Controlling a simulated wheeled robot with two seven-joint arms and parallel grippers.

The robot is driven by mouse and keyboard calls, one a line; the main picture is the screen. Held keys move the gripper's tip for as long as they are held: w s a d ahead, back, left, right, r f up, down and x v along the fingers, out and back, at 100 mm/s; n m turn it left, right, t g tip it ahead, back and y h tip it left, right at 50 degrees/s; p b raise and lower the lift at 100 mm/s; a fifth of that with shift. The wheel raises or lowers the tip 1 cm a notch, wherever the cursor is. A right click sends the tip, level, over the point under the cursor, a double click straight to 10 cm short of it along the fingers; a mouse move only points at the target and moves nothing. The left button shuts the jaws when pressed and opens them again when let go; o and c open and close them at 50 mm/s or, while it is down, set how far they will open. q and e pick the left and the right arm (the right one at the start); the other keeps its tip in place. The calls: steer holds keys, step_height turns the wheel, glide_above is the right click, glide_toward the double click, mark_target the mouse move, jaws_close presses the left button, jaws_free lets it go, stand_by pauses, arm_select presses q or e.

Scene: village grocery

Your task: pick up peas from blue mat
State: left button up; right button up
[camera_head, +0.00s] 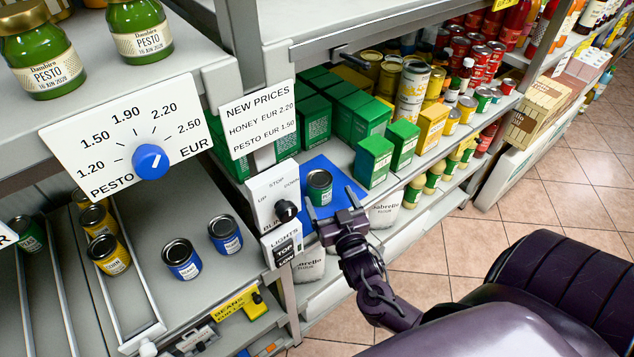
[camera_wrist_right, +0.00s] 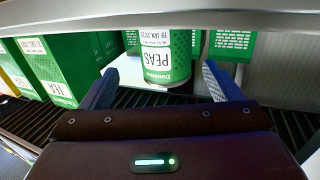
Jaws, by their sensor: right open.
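The peas can (camera_head: 320,188), green with a white label, stands upright on the blue mat (camera_head: 343,178) on the middle shelf. In the right wrist view the can (camera_wrist_right: 165,58) shows its label, reading PEAS upside down. My right gripper (camera_head: 333,207) is open at the front edge of the mat, pointing at the can. In the right wrist view its two fingers stand on either side of the can with a gap on each side. Whether the fingertips reach past the can's front is hard to tell. My left gripper is not in view.
Green tea boxes (camera_head: 373,160) stand right of and behind the mat. A control panel with a black knob (camera_head: 286,210) is close on the left. A shelf board (camera_head: 330,25) lies above. Blue cans (camera_head: 182,259) stand on the left counter.

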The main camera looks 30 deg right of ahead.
mark_target(319, 183)
steer(key=x, duration=0.1)
steer(key=p+x, duration=0.1)
steer(key=x, duration=0.3)
steer(key=shift+w+a+r, duration=0.25)
steer(key=shift+a+r, duration=0.05)
steer(key=shift+a, duration=0.05)
steer(key=shift+w+d+f, duration=0.1)
steer(key=shift+w, duration=0.3)
steer(key=shift+c, duration=0.2)
steer(key=c, duration=1.2)
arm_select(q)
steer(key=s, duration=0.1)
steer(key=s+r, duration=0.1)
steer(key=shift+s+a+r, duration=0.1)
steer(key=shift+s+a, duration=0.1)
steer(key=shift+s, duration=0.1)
